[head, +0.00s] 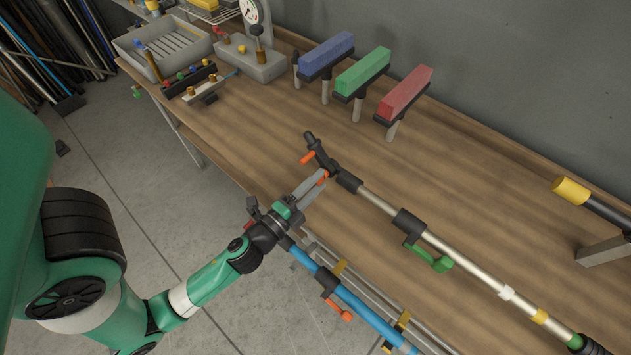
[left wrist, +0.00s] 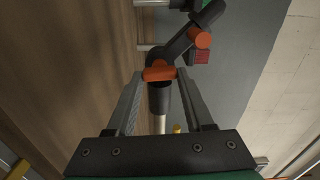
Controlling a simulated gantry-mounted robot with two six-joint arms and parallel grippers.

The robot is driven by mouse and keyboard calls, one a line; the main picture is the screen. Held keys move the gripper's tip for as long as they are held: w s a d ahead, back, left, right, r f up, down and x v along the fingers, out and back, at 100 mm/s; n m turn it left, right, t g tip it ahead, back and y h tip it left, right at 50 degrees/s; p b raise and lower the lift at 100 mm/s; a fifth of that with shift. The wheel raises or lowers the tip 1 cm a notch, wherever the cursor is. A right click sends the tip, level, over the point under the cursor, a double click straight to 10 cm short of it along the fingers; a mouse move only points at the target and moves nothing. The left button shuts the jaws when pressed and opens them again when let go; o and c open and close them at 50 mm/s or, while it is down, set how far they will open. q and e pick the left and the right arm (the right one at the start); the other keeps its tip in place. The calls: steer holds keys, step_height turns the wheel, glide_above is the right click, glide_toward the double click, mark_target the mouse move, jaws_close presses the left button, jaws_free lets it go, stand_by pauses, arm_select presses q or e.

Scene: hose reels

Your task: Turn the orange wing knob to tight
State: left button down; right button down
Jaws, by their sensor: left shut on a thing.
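The orange wing knob (head: 323,177) sits at the black angled joint (head: 322,158) on the end of a silver pole (head: 378,201). My left gripper (head: 317,182) reaches it from the lower left and is shut on it. In the left wrist view the orange wing knob (left wrist: 160,73) lies crosswise between the fingertips of my left gripper (left wrist: 161,76), and a black tube runs below it. Part of the knob is hidden by the fingers. My right gripper is not in view.
A second orange part (head: 307,157) sticks out close by on the joint. A green lever (head: 430,257) hangs on the silver pole. A blue pole (head: 361,308) with an orange lever (head: 338,309) lies below. Blue, green and red brush blocks (head: 405,92) stand behind; the wooden bench (head: 250,125) between is clear.

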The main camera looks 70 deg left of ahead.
arm_select(q)
steer(key=shift+m, duration=0.5)
steer(key=shift+c, duration=1.4)
jaws_free()
